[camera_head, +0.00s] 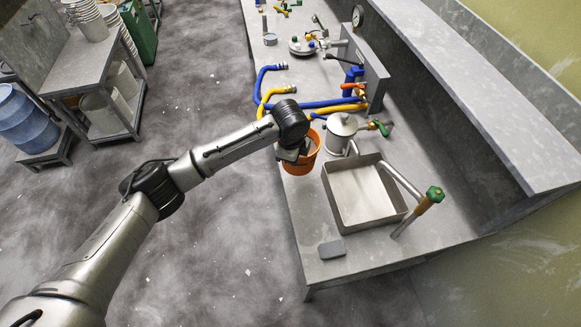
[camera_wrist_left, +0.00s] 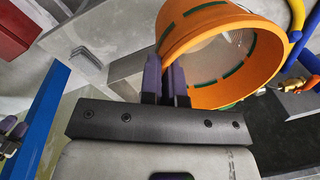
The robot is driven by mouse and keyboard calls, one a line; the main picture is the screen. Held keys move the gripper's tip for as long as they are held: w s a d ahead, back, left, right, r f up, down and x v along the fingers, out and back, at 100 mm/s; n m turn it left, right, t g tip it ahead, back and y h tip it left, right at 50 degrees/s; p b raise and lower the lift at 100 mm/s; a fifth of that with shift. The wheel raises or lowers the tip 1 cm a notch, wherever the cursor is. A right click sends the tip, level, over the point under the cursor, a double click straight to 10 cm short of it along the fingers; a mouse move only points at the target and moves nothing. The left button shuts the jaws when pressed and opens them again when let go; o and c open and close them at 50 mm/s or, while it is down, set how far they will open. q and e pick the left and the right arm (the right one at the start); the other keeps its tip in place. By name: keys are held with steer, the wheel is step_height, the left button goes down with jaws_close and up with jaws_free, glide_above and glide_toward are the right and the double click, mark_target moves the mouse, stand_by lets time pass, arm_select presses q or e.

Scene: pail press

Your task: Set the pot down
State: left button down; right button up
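The orange pot (camera_head: 303,163) is at the left edge of the grey bench (camera_head: 440,215) in the head view, beside the metal lidded vessel. In the wrist view the pot (camera_wrist_left: 205,45) is tilted in the picture, with its open mouth and dark green marks inside showing. My left gripper (camera_wrist_left: 167,75) is shut on the pot's wall, one finger on each side of it. In the head view my left gripper (camera_head: 292,153) is partly hidden by the wrist. I cannot tell whether the pot's base touches the bench.
A square metal basin (camera_head: 363,195) stands right of the pot, with a green-handled tap (camera_head: 434,195). The lidded vessel (camera_head: 341,130) and blue and yellow hoses (camera_head: 300,104) are close behind. A grey block (camera_head: 331,249) lies near the front edge.

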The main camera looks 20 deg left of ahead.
mark_target(291, 172)
arm_select(q)
steer(key=f+m, duration=0.1)
steer(key=f, duration=0.1)
steer(key=w+f+m, duration=0.1)
steer(key=f+m, duration=0.2)
steer(key=f, duration=0.1)
steer(key=shift+w+a+m+h, duration=0.15)
steer(key=shift+a+m+h, duration=0.15)
steer(key=shift+m, duration=0.1)
steer(key=shift+w+a+f+m, duration=0.1)
steer(key=shift+a+f+m, duration=0.05)
steer(key=shift+f+m, duration=0.75)
steer(key=shift+r+p, duration=0.1)
steer(key=shift+p, duration=0.3)
steer(key=shift+a+p, duration=0.1)
steer(key=shift+p, duration=0.55)
steer(key=shift+f, duration=0.2)
